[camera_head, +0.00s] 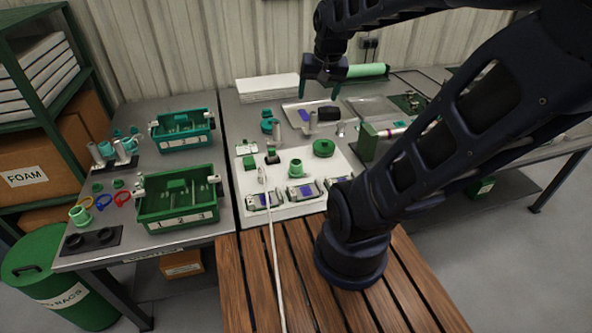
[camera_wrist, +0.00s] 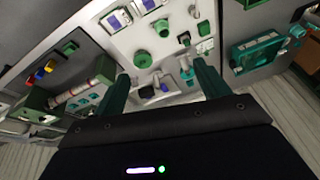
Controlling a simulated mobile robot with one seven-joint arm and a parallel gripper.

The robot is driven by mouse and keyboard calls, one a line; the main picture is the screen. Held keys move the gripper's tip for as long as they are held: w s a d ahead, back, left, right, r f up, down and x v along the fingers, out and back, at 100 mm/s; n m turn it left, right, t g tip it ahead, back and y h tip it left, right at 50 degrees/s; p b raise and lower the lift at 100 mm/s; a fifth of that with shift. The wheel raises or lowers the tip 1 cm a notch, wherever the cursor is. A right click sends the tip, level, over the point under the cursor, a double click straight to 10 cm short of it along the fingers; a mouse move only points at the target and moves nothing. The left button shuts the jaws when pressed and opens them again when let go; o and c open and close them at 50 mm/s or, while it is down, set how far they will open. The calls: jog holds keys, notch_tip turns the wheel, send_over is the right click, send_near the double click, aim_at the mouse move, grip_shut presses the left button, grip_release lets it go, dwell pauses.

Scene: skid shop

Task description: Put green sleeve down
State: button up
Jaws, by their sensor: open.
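A green sleeve (camera_head: 296,168), ring-like with a flange, stands upright on the white mat (camera_head: 247,206), just behind the row of small devices. It also shows in the wrist view (camera_wrist: 161,27), beyond a green round cap (camera_wrist: 141,59). My gripper (camera_head: 319,90) is open and empty, high above the back of the bench. It is apart from the sleeve, which lies nearer the front of the bench. In the wrist view the two teal fingers (camera_wrist: 160,72) are spread wide with nothing between them.
The green cap (camera_head: 324,148) sits right of the sleeve. Small grey devices (camera_head: 263,200) line the mat's front. A tray with a dark part (camera_head: 329,114) lies below my gripper. Green bins (camera_head: 178,202) stand on the left table. A white cable (camera_head: 274,250) crosses the wooden slats.

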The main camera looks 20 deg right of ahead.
jog(key=w+f+m+g, duration=0.1)
jog(key=w+f+m, duration=0.3)
jog(key=w+f, duration=0.3)
jog(key=m+g, duration=0.2)
jog(key=m, duration=0.3)
send_over(296, 168)
jog(key=d, duration=0.1)
notch_tip(296, 168, down, 14)
jog(key=shift+w+f+m+g, duration=0.15)
jog(key=shift+w+f+m, duration=0.4)
jog(key=shift+f, duration=3.05)
jog(key=shift+w+f+m+g, duration=0.1)
jog(key=shift+w+f+m, duration=0.45)
jog(key=shift+f, duration=3.1)
jog(key=shift+w+f+m+g, duration=0.2)
jog(key=shift+f+m, duration=0.6)
jog(key=shift+f, duration=2.8)
jog(key=c, duration=0.9)
jog(key=shift+o, duration=0.2)
jog(key=shift+r, duration=0.15)
